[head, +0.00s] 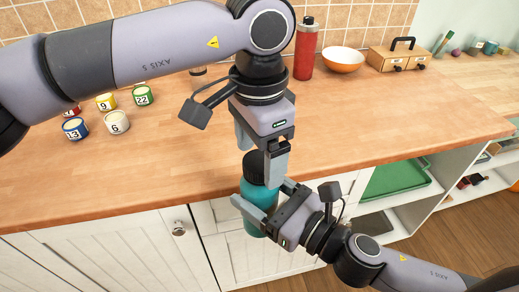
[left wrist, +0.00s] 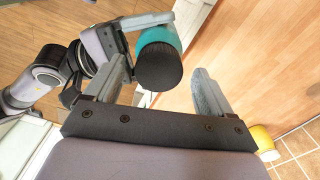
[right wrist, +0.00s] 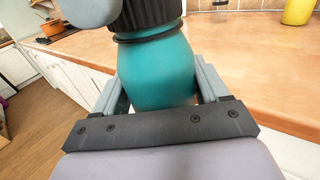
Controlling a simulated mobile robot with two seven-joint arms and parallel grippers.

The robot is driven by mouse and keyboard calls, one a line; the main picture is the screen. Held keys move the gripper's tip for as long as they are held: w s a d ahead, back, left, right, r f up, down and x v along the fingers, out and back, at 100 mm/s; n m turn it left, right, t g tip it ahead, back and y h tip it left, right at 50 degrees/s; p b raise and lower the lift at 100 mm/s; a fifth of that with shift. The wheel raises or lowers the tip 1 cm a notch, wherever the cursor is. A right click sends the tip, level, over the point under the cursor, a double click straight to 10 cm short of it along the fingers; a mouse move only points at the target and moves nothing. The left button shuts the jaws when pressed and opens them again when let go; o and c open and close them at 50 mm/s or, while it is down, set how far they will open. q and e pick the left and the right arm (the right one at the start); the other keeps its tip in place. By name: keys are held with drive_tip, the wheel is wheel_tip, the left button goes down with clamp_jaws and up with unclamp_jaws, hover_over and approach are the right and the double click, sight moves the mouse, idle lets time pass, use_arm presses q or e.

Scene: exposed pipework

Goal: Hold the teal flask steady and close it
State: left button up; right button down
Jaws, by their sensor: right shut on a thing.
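The teal flask (head: 258,205) is upright in front of the counter edge, held off the counter. My right gripper (head: 262,202) is shut on its body; the fingers lie on both sides of it in the right wrist view (right wrist: 155,80). A black ribbed lid (right wrist: 150,14) sits on top of the flask, with a dark ring below it; I cannot tell how tight it is. My left gripper (head: 262,150) points down just above the lid, open. In the left wrist view the round lid top (left wrist: 160,66) shows between the spread fingers, with nothing gripped.
The wooden counter (head: 370,120) runs behind the flask. Several numbered pots (head: 117,122) stand at left. A red bottle (head: 305,48), an orange bowl (head: 343,60) and a small drawer box (head: 397,56) stand at the back. White cabinets (head: 115,250) and shelves are below.

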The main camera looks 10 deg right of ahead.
use_arm(q)
drive_tip(key=shift+r, duration=2.25)
drive_tip(key=shift+c, duration=0.2)
